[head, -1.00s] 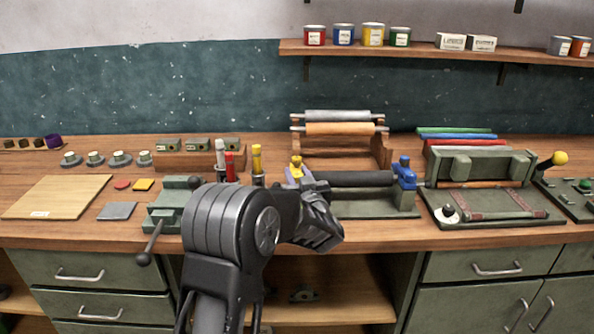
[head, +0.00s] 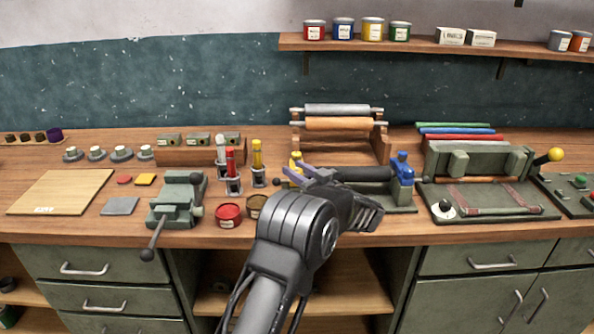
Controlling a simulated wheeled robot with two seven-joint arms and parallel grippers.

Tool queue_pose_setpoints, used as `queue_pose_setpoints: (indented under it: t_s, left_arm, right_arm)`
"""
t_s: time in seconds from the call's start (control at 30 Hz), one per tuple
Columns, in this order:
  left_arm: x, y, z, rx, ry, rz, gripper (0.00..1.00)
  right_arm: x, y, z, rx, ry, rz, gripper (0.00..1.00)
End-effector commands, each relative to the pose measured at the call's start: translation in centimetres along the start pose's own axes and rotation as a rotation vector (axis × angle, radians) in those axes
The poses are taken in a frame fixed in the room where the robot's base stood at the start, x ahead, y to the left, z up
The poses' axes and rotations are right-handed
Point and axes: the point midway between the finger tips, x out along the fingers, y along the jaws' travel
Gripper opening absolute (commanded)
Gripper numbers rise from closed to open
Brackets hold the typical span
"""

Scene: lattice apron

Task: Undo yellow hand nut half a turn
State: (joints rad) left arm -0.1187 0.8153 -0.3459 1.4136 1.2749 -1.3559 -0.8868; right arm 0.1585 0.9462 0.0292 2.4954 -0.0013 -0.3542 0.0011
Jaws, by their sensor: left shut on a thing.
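The yellow hand nut (head: 295,159) stands at the left end of a small roller press with a dark roller (head: 362,174). A blue hand nut (head: 402,168) stands at the right end. My left gripper (head: 297,174) reaches in from the front, its purple-grey fingers shut on the yellow nut. The fingers and wrist hide the nut's lower part and much of the press's left side. My right gripper is not in view.
Close left of my arm stand a red tin (head: 228,213), a brown tin (head: 257,205) and upright red (head: 231,165) and yellow (head: 257,158) handled tools. A green vise (head: 177,200) is further left. A rack of rolls (head: 338,124) stands behind the press.

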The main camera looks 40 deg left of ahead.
Motion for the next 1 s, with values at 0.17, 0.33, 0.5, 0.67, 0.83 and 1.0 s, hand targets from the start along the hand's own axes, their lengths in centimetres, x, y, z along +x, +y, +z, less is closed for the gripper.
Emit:
queue_pose_setpoints:
  t_s: [0.17,0.33,0.5,0.67,0.83,1.0]
  left_arm:
    - [0.1,0.0,-0.1,-0.001,0.002,0.0,0.0]
    - [0.1,0.0,-0.1,-0.001,0.002,0.001,0.45]
    - [0.0,0.0,-0.1,-0.001,0.001,0.001,0.53]
    - [0.0,0.0,-0.1,-0.001,0.001,0.001,0.53]
    - [-0.8,0.1,0.0,-0.002,0.0,0.003,0.53]
    - [-3.1,0.1,0.1,-0.001,0.002,0.006,0.53]
  right_arm:
    - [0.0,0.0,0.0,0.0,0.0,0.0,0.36]
    - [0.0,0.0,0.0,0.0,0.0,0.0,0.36]
    - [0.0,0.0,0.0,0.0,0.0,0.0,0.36]
    - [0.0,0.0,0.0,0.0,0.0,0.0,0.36]
    - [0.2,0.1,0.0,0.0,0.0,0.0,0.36]
    - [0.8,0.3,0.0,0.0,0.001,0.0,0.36]
